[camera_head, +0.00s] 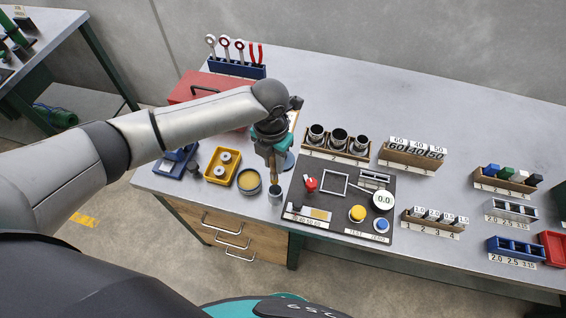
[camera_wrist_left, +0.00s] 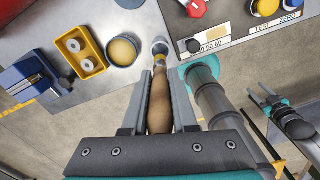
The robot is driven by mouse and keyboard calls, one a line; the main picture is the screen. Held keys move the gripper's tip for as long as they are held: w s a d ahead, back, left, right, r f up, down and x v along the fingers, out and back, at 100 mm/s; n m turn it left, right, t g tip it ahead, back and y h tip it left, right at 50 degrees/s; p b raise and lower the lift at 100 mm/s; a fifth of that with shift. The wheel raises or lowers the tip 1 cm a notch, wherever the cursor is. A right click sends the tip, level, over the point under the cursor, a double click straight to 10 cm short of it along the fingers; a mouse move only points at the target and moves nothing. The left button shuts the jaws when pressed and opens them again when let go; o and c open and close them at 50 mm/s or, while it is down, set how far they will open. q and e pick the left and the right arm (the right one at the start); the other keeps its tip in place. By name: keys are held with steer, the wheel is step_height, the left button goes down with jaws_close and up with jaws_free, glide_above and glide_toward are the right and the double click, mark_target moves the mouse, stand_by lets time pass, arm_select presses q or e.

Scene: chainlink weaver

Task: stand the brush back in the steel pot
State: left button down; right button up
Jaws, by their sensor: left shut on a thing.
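My left gripper (camera_head: 272,158) reaches over the front of the bench, pointing down. It is shut on the brush, whose brown wooden handle (camera_wrist_left: 160,105) lies between the two fingers in the left wrist view. The handle also shows below the gripper in the head view (camera_head: 273,175). The small steel pot (camera_head: 275,196) stands near the bench's front edge, directly below the brush. In the left wrist view the pot (camera_wrist_left: 160,46) lies beyond the brush's far end. The bristles are hidden, and I cannot tell whether they are inside the pot or just above it.
A round tin with yellowish contents (camera_head: 249,181) stands left of the pot, beside a yellow tray (camera_head: 221,166). A dark panel (camera_head: 325,226) with buttons lies close on the right. A row of cups in a wooden rack (camera_head: 337,143) stands behind. The front edge is near.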

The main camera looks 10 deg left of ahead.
mark_target(275, 183)
arm_select(q)
steer(key=shift+d+f+b, duration=0.1)
steer(key=shift+f+b, duration=0.75)
step_height(275, 183, down, 5)
steer(key=b, duration=0.5)
steer(key=shift+r, duration=0.1)
steer(key=shift+f+b, duration=1.4)
steer(key=shift+f, duration=0.75)
steer(key=c, duration=0.6)
jaws_free()
step_height(275, 183, up, 15)
steer(key=shift+s+r+p, duration=0.15)
steer(key=shift+p, duration=0.25)
